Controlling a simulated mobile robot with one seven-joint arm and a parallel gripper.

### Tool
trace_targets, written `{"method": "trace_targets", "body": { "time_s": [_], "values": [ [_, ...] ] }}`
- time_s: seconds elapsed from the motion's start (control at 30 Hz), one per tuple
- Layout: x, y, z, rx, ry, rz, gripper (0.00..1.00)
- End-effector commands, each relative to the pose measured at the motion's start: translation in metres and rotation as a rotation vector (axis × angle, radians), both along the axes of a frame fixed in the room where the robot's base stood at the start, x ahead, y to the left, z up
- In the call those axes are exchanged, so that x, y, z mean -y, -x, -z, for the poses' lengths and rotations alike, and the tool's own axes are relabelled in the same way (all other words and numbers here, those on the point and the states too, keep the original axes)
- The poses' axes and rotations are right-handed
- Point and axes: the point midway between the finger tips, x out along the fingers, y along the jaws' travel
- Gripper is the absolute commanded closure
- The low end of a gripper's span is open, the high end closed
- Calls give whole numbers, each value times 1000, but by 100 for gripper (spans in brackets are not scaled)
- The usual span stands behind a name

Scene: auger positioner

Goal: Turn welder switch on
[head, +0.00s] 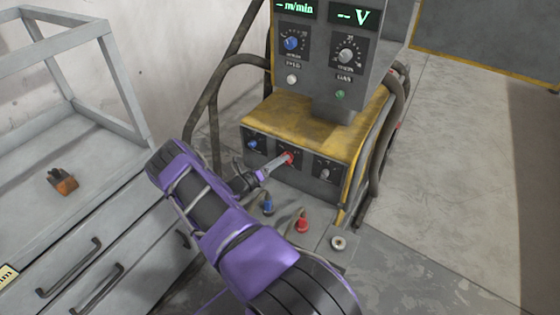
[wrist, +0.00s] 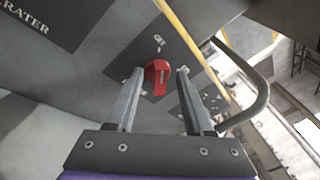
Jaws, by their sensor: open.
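The welder (head: 300,135) stands in the upper middle of the head view, with a yellow-topped lower box. A red rotary switch (head: 289,157) is on the middle plate of that box's front panel. The red switch also shows in the wrist view (wrist: 157,77), on a dark plate. My gripper (head: 278,162) reaches the switch from the left. In the wrist view my gripper (wrist: 160,73) is open, with the red switch between its fingertips and nearer the left finger. I cannot tell whether a finger touches it.
A blue knob (head: 252,144) and a grey knob (head: 324,174) flank the switch. Blue (head: 267,207) and red (head: 302,224) cable plugs sit below. A bent metal rail (wrist: 252,105) runs close by on the right. A drawer cabinet (head: 75,250) stands left; the floor at right is clear.

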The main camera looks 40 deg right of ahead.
Motion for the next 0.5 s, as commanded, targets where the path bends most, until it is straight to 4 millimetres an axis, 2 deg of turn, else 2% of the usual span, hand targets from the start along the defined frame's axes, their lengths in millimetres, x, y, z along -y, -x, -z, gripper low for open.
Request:
{"method": "trace_targets", "body": {
  "time_s": [0.37,0.5],
  "values": [
    [7,0,0,0,0,-1,48],
    [6,0,0,0,0,-1,71]
  ]
}}
